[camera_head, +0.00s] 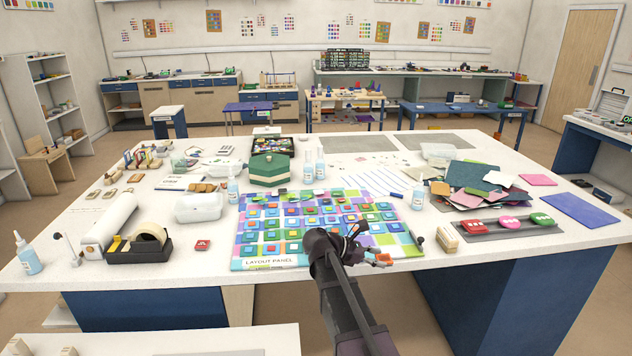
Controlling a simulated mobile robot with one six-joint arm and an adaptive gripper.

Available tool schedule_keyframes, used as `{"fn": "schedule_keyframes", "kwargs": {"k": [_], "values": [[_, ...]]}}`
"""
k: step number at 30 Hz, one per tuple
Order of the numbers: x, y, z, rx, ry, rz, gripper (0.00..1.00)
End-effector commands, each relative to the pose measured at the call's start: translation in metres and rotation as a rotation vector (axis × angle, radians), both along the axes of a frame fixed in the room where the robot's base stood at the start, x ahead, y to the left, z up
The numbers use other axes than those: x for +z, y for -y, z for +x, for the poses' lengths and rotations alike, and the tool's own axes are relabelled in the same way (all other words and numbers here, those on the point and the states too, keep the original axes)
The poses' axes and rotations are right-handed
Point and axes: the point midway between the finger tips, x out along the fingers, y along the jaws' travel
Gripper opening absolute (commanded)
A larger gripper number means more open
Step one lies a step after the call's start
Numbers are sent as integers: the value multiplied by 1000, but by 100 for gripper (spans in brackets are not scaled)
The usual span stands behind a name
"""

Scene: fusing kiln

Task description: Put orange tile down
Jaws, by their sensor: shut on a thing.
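My gripper (373,257) is at the front edge of the layout panel (250,250), right of the panel's middle. A small orange tile (384,257) shows at the fingertips, and the gripper is shut on it. The dark fingers and wrist partly cover the tile. The layout panel lies flat on the white table, with rows of coloured square tiles on a multicoloured grid. My arm hides part of the panel's front edge. I cannot tell whether the tile touches the panel.
Right of the panel lie a grey strip with pink and green pieces (510,224) and a heap of coloured sheets (478,188). A tape dispenser (140,245) and a clear tub (199,208) stand left. Bottles (320,164) stand behind. The front right tabletop is mostly clear.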

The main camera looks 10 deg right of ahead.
Motion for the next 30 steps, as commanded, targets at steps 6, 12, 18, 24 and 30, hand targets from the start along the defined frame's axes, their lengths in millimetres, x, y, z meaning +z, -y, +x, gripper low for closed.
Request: {"fn": "schedule_keyframes", "kwargs": {"k": [6,12,18,24,30], "values": [[25,0,0,0,0,0,13],[38,0,0,0,0,0,13],[40,0,0,0,0,0,13],[39,0,0,0,0,0,13],[40,0,0,0,0,0,13]]}}
